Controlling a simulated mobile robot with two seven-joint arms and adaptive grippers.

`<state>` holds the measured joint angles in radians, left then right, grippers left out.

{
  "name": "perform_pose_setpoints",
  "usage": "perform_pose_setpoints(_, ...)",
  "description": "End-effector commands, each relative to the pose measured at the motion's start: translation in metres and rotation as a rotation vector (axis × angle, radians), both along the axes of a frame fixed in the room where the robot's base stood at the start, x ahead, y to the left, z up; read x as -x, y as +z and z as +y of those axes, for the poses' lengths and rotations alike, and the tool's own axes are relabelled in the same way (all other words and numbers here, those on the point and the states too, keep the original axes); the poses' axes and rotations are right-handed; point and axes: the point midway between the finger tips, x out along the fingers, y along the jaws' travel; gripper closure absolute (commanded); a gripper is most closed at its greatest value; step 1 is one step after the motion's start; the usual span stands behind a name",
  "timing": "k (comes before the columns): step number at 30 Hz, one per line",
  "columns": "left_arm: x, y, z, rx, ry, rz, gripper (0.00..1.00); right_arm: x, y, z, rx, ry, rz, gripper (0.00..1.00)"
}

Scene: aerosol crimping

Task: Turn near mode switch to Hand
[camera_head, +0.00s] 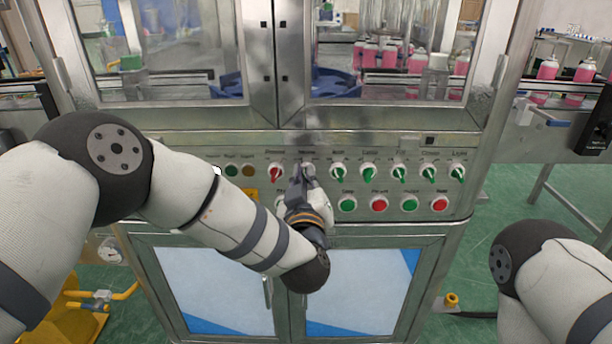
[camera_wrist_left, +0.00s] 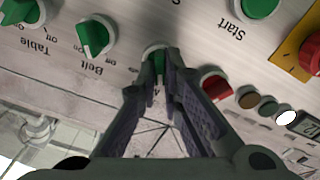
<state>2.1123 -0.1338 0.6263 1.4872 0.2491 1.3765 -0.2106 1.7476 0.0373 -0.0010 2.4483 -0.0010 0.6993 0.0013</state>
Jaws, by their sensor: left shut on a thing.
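A row of rotary switches runs along the machine's control panel (camera_head: 400,150). My left gripper (camera_head: 301,176) is at the second switch from the left, between the red switch (camera_head: 275,174) and the Belt switch (camera_head: 338,173). In the left wrist view my gripper (camera_wrist_left: 160,84) is shut on this green switch knob (camera_wrist_left: 158,60), with a finger on each side. The fingers hide much of the knob and its label, so I cannot read its name or its exact setting. My right gripper is out of view.
Lit push buttons (camera_head: 379,205) sit below the switches. A red button on a yellow plate (camera_wrist_left: 292,62) is near the gripper. Glass doors (camera_head: 380,50) are above the panel and cabinet doors (camera_head: 360,290) below. Pink bottles (camera_head: 390,57) stand behind the glass.

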Motion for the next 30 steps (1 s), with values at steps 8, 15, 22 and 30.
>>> perform_pose_setpoints(8, 0.0001, -0.0007, 0.0006, 0.085, 0.0, 0.001, 1.0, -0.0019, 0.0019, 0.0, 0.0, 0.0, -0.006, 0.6)
perform_pose_setpoints(15, 0.0002, -0.0011, 0.0005, 0.106, -0.001, 0.002, 1.0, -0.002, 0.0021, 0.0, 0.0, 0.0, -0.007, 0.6)
perform_pose_setpoints(22, 0.0002, -0.0013, 0.0004, 0.107, 0.0, 0.002, 1.0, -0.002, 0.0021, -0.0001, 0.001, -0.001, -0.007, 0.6)
perform_pose_setpoints(30, 0.0002, -0.0011, 0.0004, 0.106, -0.001, 0.002, 0.72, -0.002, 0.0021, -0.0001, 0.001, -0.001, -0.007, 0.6)
